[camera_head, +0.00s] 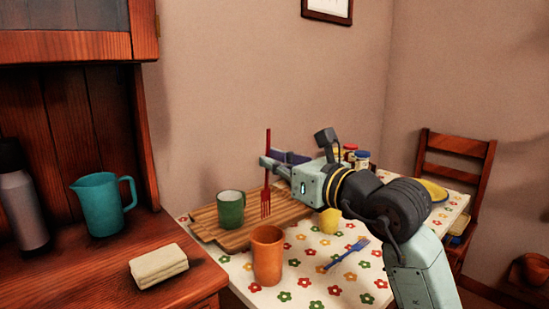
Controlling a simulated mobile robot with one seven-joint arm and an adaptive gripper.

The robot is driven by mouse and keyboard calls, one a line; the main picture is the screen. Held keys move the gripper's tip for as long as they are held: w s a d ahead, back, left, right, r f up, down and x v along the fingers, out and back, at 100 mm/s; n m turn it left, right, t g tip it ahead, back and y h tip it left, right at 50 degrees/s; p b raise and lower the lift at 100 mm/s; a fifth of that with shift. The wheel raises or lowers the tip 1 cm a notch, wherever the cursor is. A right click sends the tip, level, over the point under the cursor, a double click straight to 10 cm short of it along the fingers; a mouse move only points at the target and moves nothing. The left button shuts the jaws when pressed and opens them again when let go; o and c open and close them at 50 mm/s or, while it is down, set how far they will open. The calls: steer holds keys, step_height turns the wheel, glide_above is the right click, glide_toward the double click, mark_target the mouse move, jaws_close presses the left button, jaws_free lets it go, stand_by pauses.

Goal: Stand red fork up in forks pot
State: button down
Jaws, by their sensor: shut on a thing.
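The red fork (266,203) hangs upright with its tines down. My gripper (267,162) is shut on its handle and holds it in front of the wall, over the wooden board as seen from here. The tine tips show just right of the green mug (231,209). An empty-looking orange cup-shaped pot (267,256) stands upright on the table in front of the board, below the fork in the picture. No label shows whether this is the forks pot. The fork is apart from both vessels.
A blue fork (346,254) lies on the flowered tablecloth (312,284). A yellow lemon-like thing (330,221) is by the wooden board (205,225). Jars (362,160) stand behind my arm. A teal jug (104,205) and folded cloth (158,266) are on the left counter.

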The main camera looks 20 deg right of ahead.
steer(key=shift+f+b, duration=4.25)
steer(key=shift+f, duration=1)
steer(key=c, duration=1.7)
jaws_free()
steer(key=shift+s, duration=0.1)
glide_toward(266, 208)
steer(key=v, duration=0.4)
steer(key=shift+s+d, duration=0.1)
steer(key=shift+s, duration=0.15)
